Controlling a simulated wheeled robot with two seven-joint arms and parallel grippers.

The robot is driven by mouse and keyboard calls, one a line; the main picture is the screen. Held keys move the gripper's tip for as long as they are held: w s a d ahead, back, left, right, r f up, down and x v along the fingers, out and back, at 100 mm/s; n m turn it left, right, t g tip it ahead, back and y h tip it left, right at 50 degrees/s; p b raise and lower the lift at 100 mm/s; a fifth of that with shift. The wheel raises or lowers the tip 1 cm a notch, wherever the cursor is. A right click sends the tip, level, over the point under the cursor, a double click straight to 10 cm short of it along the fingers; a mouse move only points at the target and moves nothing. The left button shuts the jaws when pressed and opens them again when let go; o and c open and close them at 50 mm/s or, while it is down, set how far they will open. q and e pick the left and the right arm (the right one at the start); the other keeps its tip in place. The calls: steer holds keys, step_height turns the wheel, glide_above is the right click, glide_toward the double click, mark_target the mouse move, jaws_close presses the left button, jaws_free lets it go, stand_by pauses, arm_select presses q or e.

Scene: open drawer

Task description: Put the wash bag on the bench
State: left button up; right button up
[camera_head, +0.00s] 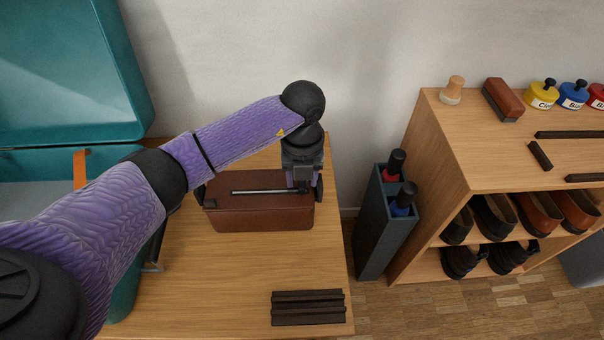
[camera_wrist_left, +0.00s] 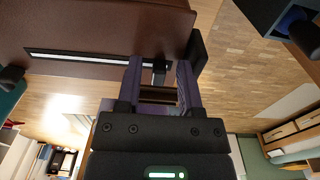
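The wash bag (camera_head: 258,210) is a brown leather box shape with a pale zip line along its top. It sits on the light wooden bench (camera_head: 225,270), near the wall. In the left wrist view the bag (camera_wrist_left: 90,25) fills the upper left. My left gripper (camera_head: 304,188) points down at the right end of the bag, close to the end of the zip. In the left wrist view its two fingers (camera_wrist_left: 160,72) stand apart, with a small dark zip tab between them. Whether they touch it I cannot tell. My right gripper is not in view.
An open teal suitcase (camera_head: 70,60) stands at the left, partly behind my left arm. Dark slats (camera_head: 308,307) lie at the bench's front right. A dark bottle holder (camera_head: 378,235) and a wooden shoe rack (camera_head: 450,150) stand to the right.

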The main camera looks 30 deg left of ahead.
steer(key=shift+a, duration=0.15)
arm_select(q)
steer(key=shift+r, duration=0.4)
step_height(320, 180, up, 12)
steer(key=p, duration=0.6)
steer(key=shift+w+f, duration=0.15)
steer(key=shift+f, duration=0.1)
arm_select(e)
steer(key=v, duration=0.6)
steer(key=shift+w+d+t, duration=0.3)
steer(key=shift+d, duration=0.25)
arm_select(q)
steer(key=shift+a, duration=0.15)
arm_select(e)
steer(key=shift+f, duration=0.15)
